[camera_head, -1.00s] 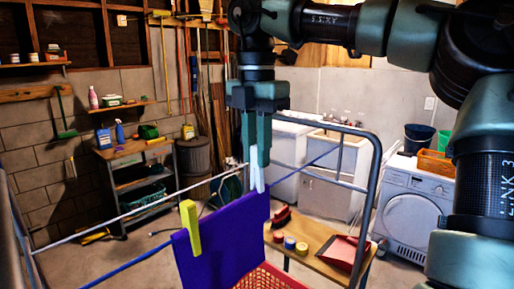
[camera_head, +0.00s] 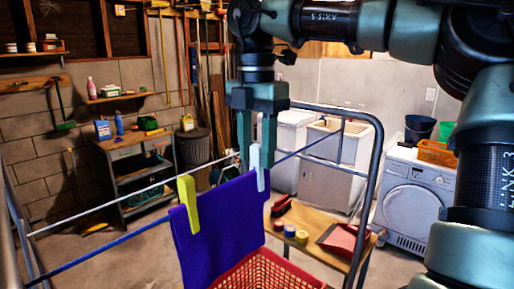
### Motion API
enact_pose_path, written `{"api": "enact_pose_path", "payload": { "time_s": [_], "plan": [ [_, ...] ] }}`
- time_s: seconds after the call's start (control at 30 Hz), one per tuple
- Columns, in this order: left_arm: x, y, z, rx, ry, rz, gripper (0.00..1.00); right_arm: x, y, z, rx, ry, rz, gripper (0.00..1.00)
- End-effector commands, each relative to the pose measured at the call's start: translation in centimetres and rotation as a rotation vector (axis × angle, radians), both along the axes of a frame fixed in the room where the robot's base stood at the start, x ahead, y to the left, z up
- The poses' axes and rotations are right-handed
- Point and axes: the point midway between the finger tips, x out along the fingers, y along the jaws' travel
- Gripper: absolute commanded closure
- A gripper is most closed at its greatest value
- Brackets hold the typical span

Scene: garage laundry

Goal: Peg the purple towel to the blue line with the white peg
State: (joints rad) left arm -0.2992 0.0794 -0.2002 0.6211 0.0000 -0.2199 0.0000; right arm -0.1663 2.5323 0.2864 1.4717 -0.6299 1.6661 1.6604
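The purple towel (camera_head: 219,228) hangs over the blue line (camera_head: 112,244). A yellow peg (camera_head: 189,204) stands on the towel's upper left part. The white peg (camera_head: 257,168) stands upright on the towel's upper right corner, its lower end overlapping the cloth at the line. My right gripper (camera_head: 256,150) is open, with one finger on each side of the white peg and a visible gap at the peg's top. My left gripper is out of view.
A red basket (camera_head: 268,272) is below the towel. A wooden bench (camera_head: 288,216) behind it holds small tins, a brush and a red dustpan (camera_head: 343,242). A white line (camera_head: 120,214) and the grey rack frame (camera_head: 373,190) are close by.

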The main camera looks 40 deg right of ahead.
Motion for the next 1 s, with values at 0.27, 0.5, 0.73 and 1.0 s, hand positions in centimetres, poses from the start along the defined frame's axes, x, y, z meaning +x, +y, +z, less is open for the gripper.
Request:
{"api": "enact_pose_path", "payload": {
  "time_s": [0.27,0.5,0.73,1.0],
  "plan": [
    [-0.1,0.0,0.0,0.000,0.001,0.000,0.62,0.0,0.0,0.1,0.000,-0.001,0.000,0.56],
    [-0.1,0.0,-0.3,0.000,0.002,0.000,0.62,0.1,0.0,2.2,-0.001,-0.004,-0.002,0.56],
    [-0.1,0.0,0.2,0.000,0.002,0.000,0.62,0.2,0.0,6.2,0.002,-0.003,-0.001,0.56],
    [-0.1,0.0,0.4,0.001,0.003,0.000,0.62,0.2,0.0,7.9,0.001,0.000,-0.001,0.56]
  ]
}}
